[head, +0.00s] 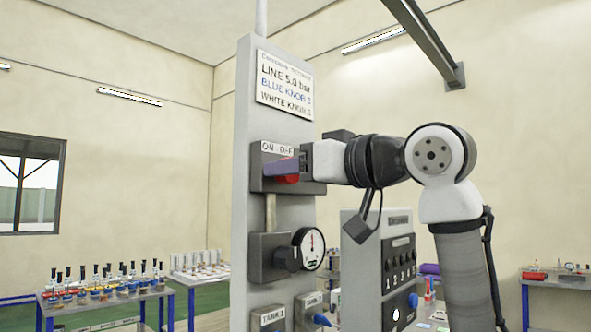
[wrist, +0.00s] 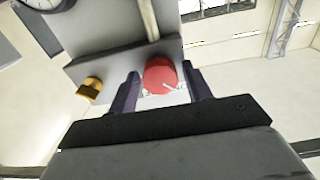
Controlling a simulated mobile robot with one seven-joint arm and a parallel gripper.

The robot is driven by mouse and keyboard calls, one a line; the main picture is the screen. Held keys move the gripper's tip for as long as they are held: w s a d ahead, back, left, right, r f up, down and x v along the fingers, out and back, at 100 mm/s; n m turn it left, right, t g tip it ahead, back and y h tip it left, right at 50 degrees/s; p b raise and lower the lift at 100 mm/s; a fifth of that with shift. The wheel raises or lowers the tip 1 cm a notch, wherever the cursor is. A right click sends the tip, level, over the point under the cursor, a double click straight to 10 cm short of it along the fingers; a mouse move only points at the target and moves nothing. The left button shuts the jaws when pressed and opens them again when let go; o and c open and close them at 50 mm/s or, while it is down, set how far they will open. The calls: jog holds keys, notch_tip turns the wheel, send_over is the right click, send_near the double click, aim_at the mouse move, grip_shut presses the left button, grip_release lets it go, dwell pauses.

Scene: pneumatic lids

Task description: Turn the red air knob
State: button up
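The red knob (head: 288,180) is on a grey box under an "ON OFF" label (head: 277,148) on the tall grey column. It is partly hidden behind a purple finger of my gripper (head: 281,167) in the head view. In the wrist view the round red face of the knob (wrist: 160,74), with a white mark on it, sits between the two finger ends of my gripper (wrist: 160,71). The fingers are apart, one on each side, with a gap visible at the left finger. I cannot tell if the right finger touches the knob.
A pressure gauge (head: 312,249) and a black knob (head: 288,258) are below on the column. A sign (head: 284,84) is above. A grey panel with numbered knobs (head: 400,265) stands to the right. A brass fitting (wrist: 90,89) sticks out beside the red knob in the wrist view.

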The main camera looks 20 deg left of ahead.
jog(key=c, duration=0.7)
jog(key=shift+m, duration=0.3)
jog(key=shift+m+b, duration=1.8)
jog(key=shift+m, duration=6.8)
jog(key=o, duration=1)
jog(key=shift+c, duration=0.2)
